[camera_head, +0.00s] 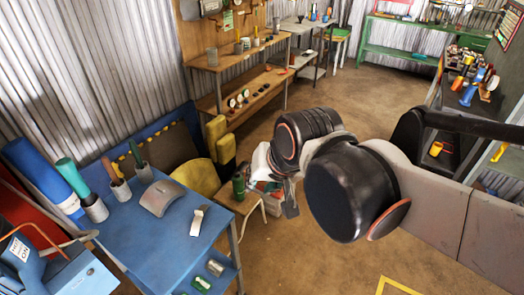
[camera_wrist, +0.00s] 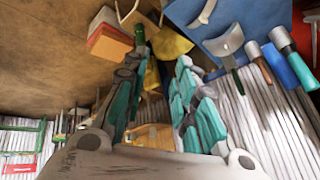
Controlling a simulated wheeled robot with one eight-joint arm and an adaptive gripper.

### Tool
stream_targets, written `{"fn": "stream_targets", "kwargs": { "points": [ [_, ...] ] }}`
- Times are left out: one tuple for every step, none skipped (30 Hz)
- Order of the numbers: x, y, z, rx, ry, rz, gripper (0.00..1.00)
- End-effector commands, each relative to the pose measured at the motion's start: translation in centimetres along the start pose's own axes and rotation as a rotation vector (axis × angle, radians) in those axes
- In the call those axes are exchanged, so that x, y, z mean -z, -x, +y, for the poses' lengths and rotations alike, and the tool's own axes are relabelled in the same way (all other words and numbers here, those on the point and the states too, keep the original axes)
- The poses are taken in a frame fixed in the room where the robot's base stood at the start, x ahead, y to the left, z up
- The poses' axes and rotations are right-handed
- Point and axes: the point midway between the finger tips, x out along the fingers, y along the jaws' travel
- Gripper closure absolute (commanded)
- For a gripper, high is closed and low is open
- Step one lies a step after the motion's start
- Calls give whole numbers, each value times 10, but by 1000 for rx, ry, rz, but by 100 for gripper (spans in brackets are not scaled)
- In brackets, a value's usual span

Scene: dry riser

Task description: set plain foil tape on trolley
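A blue table with a lower shelf (camera_head: 135,230) stands at the left in the head view and may be the trolley; I cannot tell for sure. Its top also shows at upper right in the wrist view (camera_wrist: 290,65). I cannot make out a plain foil tape roll for certain in either view. My gripper (camera_wrist: 163,62) has its two teal-padded fingers apart, with nothing seen between them. In the head view my gripper (camera_head: 289,195) is mostly hidden behind my arm, right of the blue table and near a small wooden stool (camera_head: 246,204).
A grey curved piece (camera_head: 162,197) and upright tools in cups lie on the blue table. A green bottle (camera_head: 238,187) stands on the stool. A wooden shelf bench (camera_head: 240,58) lines the back wall. A dark workbench (camera_head: 467,115) is at right. The middle floor is clear.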

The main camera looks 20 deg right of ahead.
Motion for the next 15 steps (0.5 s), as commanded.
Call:
{"fn": "stream_targets", "kwargs": {
  "points": [
    [-6,6,7,-6,90,19,74],
    [-8,9,10,-10,143,30,74],
    [-11,12,14,-17,208,42,74],
    [-12,14,17,-21,252,50,74],
    [-14,16,19,-25,289,58,74],
    [-15,18,21,-29,331,66,74],
    [-16,19,22,-33,357,70,74],
    [-17,20,24,-36,379,73,74],
    [-18,20,25,-39,400,77,74],
    [-18,21,25,-40,411,78,74],
    [-18,21,26,-41,418,80,74],
    [-18,21,26,-41,423,81,74],
    [-18,21,26,-42,425,81,74],
    [-18,21,26,-41,425,81,74],
    [-18,21,26,-41,425,81,74]
  ]
}}
